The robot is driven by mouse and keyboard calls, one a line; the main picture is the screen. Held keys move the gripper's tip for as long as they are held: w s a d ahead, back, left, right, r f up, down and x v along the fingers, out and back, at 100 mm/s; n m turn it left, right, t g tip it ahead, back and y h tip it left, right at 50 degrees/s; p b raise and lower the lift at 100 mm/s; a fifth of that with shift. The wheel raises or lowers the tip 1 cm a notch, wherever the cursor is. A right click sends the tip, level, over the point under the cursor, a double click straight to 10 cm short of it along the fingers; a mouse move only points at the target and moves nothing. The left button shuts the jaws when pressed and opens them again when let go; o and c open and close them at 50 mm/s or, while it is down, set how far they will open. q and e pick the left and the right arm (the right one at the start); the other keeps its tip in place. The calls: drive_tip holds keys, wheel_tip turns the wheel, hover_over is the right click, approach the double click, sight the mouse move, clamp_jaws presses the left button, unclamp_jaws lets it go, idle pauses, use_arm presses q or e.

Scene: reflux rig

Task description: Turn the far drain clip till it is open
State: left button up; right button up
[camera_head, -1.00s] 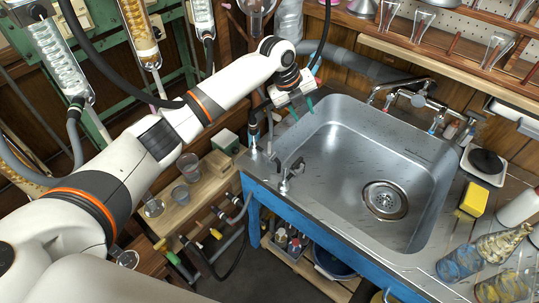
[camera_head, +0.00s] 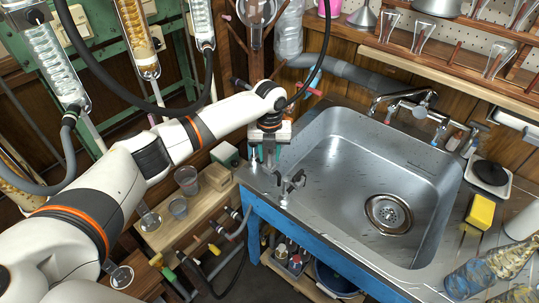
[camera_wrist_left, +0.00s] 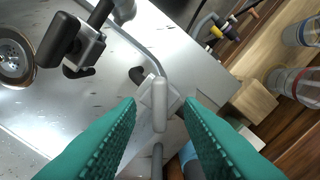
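My left gripper (camera_head: 264,154) points down over the sink's left rim, beside a fitting with a black lever (camera_head: 290,183). In the left wrist view its two teal fingers (camera_wrist_left: 160,106) are spread apart. A pale upright handle (camera_wrist_left: 160,92) on a small white base shows between the fingertips, with a gap on each side. It looks like the far drain clip, though I cannot tell for sure or read how far it is turned. The black-levered fitting also shows in the left wrist view (camera_wrist_left: 60,42). My right gripper is in neither view.
The steel sink (camera_head: 345,140) has a round drain (camera_head: 388,214) and a tap (camera_head: 425,105) at its back. Glass cups (camera_head: 186,178) and a wooden block (camera_head: 216,177) stand on a shelf at left. A yellow sponge (camera_head: 481,211) and bottles are at right.

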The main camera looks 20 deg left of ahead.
use_arm(q)
drive_tip(key=shift+f, duration=0.6)
clamp_jaws()
